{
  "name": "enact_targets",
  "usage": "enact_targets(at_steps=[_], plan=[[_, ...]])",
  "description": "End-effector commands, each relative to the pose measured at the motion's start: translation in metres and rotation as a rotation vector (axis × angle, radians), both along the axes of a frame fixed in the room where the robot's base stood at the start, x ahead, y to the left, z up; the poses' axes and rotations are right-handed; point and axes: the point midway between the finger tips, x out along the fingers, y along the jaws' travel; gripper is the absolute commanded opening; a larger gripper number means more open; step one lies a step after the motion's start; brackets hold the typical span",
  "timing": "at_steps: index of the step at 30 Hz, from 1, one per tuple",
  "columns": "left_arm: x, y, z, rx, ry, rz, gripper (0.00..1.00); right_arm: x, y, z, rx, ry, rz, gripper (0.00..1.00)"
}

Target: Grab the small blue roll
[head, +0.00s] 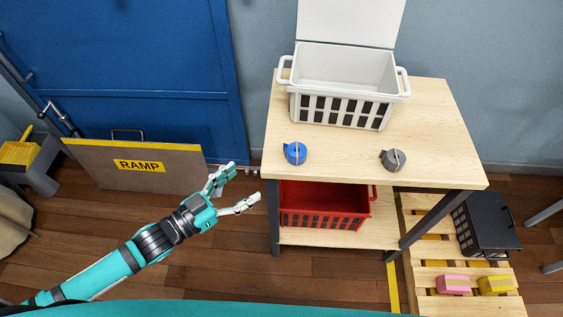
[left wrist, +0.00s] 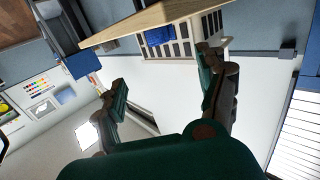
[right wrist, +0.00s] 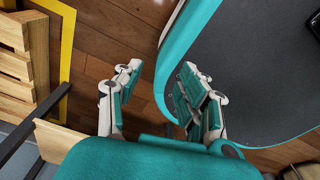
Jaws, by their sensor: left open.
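The small blue roll (head: 295,153) lies on the wooden table top (head: 440,150), near its front left. It also shows in the left wrist view (left wrist: 158,36), beyond the gap between my left fingers and in front of the white crate. My left gripper (head: 243,185) is open and empty, left of the table and apart from the roll. My right gripper (right wrist: 160,75) shows only in the right wrist view. Its fingers are spread with nothing between them, above the wooden floor. A grey roll (head: 393,160) lies on the table to the right of the blue one.
A white lidded crate (head: 345,75) stands open behind the rolls. A red crate (head: 325,205) sits on the shelf below. A ramp board (head: 100,165) leans on the left. A pallet (head: 435,250) at right carries a black crate (head: 485,225), a pink block (head: 452,284) and a yellow block (head: 495,285).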

Motion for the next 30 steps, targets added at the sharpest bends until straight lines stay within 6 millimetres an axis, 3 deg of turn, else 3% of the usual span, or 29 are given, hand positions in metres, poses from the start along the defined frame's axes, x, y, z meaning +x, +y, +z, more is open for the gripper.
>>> enact_targets(at_steps=[15, 23, 30], plan=[[0.072, -0.072, -0.001, -0.002, -0.005, 0.000, 0.74, 0.001, -0.013, 0.011, -0.015, -0.001, 0.001, 0.40], [0.086, -0.087, -0.004, -0.001, -0.004, 0.000, 0.74, 0.001, -0.012, 0.012, -0.014, -0.001, 0.001, 0.40], [0.107, -0.114, -0.007, -0.001, -0.004, 0.001, 0.74, 0.001, -0.004, 0.017, -0.006, -0.001, -0.002, 0.40]])
